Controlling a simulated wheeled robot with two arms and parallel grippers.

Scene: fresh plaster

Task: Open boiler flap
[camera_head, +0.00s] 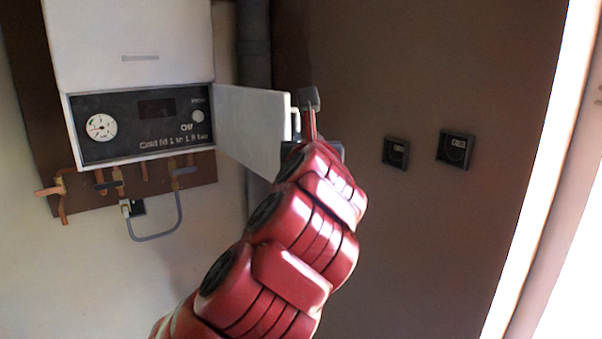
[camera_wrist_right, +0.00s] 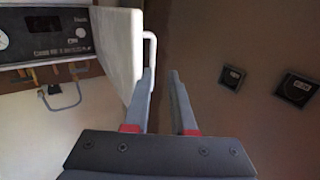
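The white boiler (camera_head: 130,40) hangs on the wall at the upper left of the head view. Its white flap (camera_head: 250,125) stands swung out to the right, baring the dark control panel (camera_head: 140,122). In the right wrist view the flap (camera_wrist_right: 118,42) is at upper left, with its white bar handle (camera_wrist_right: 152,48) on the edge. My right gripper (camera_wrist_right: 162,78) is open, with a clear gap between its fingers. Its left finger overlaps the handle's lower end; I cannot tell whether they touch. In the head view my right gripper (camera_head: 309,100) is beside the flap's outer edge. My left gripper is out of view.
Copper pipes (camera_head: 145,172) and a grey looped hose (camera_head: 160,236) hang below the boiler. A dark vertical pipe (camera_head: 253,45) runs behind the flap. Two dark wall switches, one nearer (camera_head: 455,150) and one farther left (camera_head: 396,152), are on the brown wall. Space right of the gripper is clear.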

